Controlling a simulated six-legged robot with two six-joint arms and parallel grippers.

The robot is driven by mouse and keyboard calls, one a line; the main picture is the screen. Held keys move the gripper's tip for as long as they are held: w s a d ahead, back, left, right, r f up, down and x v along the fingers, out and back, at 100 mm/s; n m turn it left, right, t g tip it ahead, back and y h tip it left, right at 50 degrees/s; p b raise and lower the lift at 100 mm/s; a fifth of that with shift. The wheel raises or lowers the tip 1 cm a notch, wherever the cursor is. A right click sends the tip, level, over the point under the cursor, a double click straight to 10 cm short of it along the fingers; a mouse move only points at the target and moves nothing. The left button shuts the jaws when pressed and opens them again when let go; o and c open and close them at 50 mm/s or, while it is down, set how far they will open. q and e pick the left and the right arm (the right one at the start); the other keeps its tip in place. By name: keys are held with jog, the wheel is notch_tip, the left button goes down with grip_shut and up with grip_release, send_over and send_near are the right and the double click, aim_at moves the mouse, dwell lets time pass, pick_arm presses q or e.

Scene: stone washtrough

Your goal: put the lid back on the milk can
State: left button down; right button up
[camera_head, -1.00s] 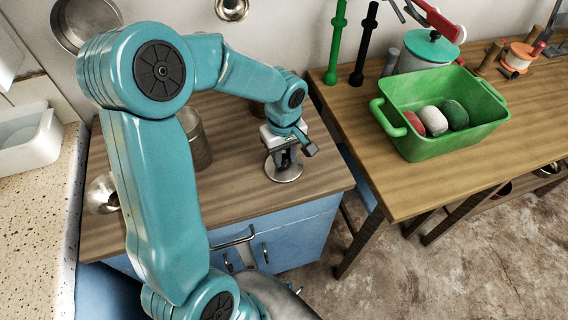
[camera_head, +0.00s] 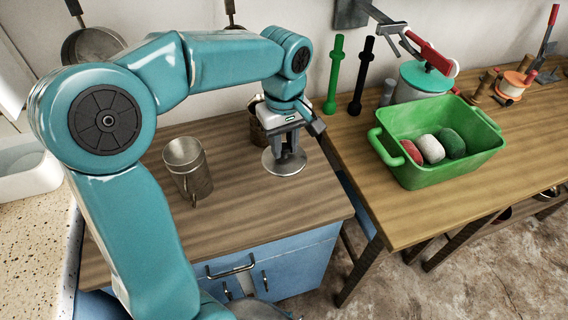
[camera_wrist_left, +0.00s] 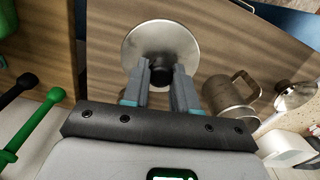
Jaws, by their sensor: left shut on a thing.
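The round metal lid (camera_head: 285,168) with a dark knob is at the right part of the wooden counter top; it also shows in the left wrist view (camera_wrist_left: 140,47). My left gripper (camera_head: 289,150) points down and is shut on its knob. I cannot tell whether the lid touches the counter. An open metal vessel with a handle (camera_head: 188,168) stands upright left of the gripper, and also in the left wrist view (camera_wrist_left: 232,98). A darker metal vessel (camera_head: 256,130) stands behind the gripper, mostly hidden. I cannot tell which vessel is the milk can. My right gripper is not in view.
A bench at the right carries a green tub (camera_head: 440,172) with several stones or soap-like lumps, a teal-lidded pot (camera_head: 425,80) and upright green (camera_head: 335,75) and black (camera_head: 362,75) rods. The counter front between the vessels and its edge is clear. A white basin (camera_head: 30,170) is at the left.

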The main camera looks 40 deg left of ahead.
aim_at(285, 145)
pick_arm(q)
notch_tip(285, 145, up, 5)
jog(key=shift+f, duration=0.15)
jog(key=shift+w+r, duration=0.15)
jog(key=shift+r, duration=0.1)
jog(key=shift+w+d+n, duration=0.25)
jog(key=shift+w+n, duration=0.2)
jog(key=shift+n, duration=0.15)
jog(key=a+n+p, duration=0.1)
jog(key=a, duration=0.1)
jog(key=s+a+n+p, duration=0.1)
jog(key=a+n, duration=0.1)
jog(key=shift+r+p, duration=0.1)
jog(key=shift+p, duration=0.2)
jog(key=s+a+r+n+p, duration=0.2)
jog(key=s+a+n+p, duration=0.5)
jog(key=s+a, duration=0.8)
notch_tip(285, 145, down, 6)
jog(key=b, duration=0.6)
jog(key=shift+f+n, duration=0.25)
jog(key=shift+n, duration=0.15)
jog(key=shift+a+f, duration=0.1)
jog(key=shift+f, duration=0.05)
